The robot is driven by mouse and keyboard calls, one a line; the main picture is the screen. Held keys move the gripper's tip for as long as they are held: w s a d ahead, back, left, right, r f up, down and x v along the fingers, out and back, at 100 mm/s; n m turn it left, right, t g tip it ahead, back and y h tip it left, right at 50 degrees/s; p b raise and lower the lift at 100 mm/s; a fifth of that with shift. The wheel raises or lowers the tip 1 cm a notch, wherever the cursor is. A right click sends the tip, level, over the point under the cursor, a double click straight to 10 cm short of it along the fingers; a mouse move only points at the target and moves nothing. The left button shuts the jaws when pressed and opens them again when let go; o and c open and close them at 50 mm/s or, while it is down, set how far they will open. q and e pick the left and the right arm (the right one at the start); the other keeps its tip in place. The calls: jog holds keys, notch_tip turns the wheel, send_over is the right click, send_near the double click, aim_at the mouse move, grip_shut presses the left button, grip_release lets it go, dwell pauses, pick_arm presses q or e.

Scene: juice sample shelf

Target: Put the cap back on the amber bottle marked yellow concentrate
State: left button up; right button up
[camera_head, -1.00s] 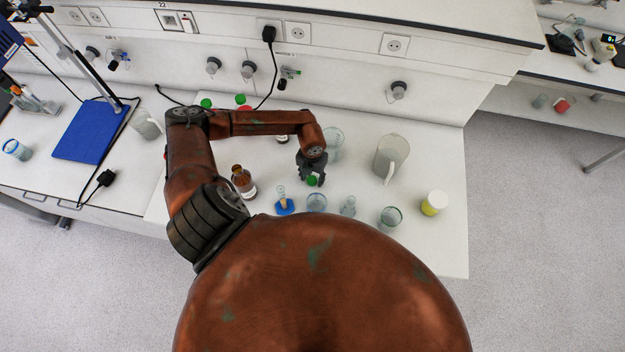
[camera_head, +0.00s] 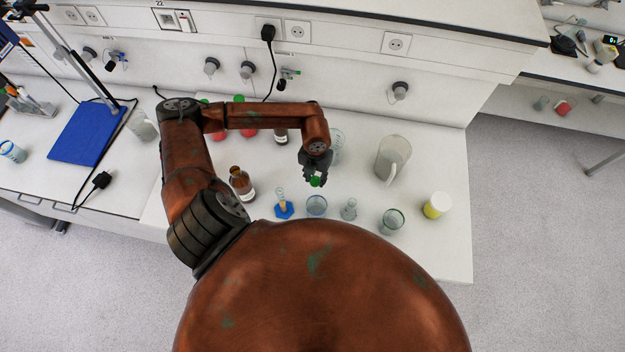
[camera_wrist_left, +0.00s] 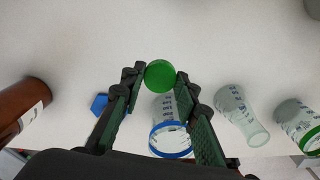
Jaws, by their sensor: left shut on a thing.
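The green cap (camera_head: 316,181) is held between the fingertips of my left gripper (camera_head: 314,176), over the table. In the left wrist view the cap (camera_wrist_left: 160,75) sits between the two fingers of the left gripper (camera_wrist_left: 160,80), above a clear beaker. The open amber bottle (camera_head: 242,184) with a white label stands to the left of the gripper in the head view, apart from it. Part of the amber bottle (camera_wrist_left: 22,108) also shows at the left edge of the left wrist view. Its label cannot be read. My right gripper is not in view.
A small cylinder on a blue base (camera_head: 283,206), a beaker (camera_head: 316,206), a flask (camera_head: 349,209) and another beaker (camera_head: 391,221) line the front of the table. A yellow jar (camera_head: 437,205) and a large jug (camera_head: 392,158) stand right. Red bottles with green caps (camera_head: 247,131) stand behind my arm.

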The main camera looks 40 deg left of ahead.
pick_arm(q)
jog(key=s+d+r+b, duration=0.1)
jog(key=s+d+r, duration=0.1)
jog(key=d, duration=0.3)
jog(key=s+d+r+b, duration=0.2)
jog(key=d+r, duration=0.3)
jog(key=shift+s+d, duration=0.3)
